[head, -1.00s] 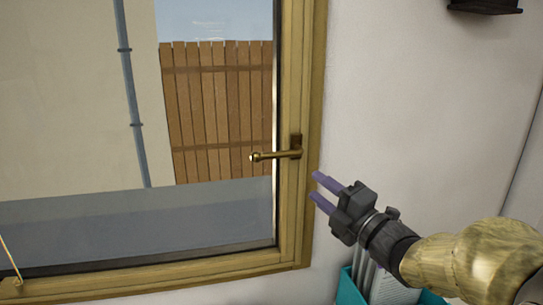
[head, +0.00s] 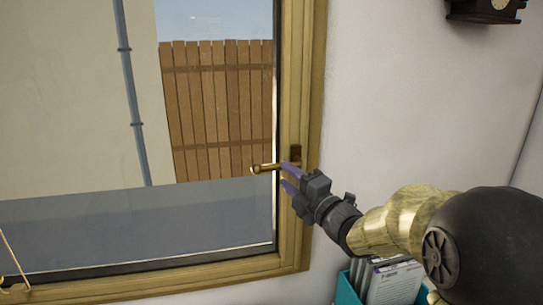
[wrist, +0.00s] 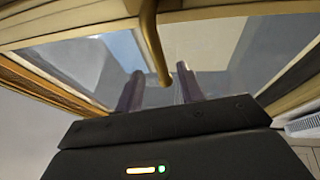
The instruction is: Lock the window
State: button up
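The window (head: 215,215) has a yellow-brown wooden frame (head: 308,80) and looks shut in the head view. Its brass handle (head: 264,168) sits on the right side of the frame and lies about level, with its knob end pointing left over the glass. My gripper (head: 284,175) is open at the handle, its purple fingers reaching up and left from the lower right. The upper finger overlaps the handle near its base in this view. In the wrist view the handle (wrist: 148,45) comes down from the top and its end shows between the two spread fingers. I cannot tell whether they touch it.
A teal holder (head: 346,290) with papers stands below the window's right corner, under my arm. A dark wall clock (head: 487,10) hangs at the upper right. The pale wall (head: 400,100) between them is bare.

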aim_at(278, 169)
jog(key=p+x, duration=0.2)
jog(key=x, duration=0.4)
jog(key=shift+r+p, duration=0.1)
jog(key=shift+p, duration=0.2)
jog(key=shift+w+a, duration=0.4)
jog(key=shift+w, duration=0.1)
grip_shut()
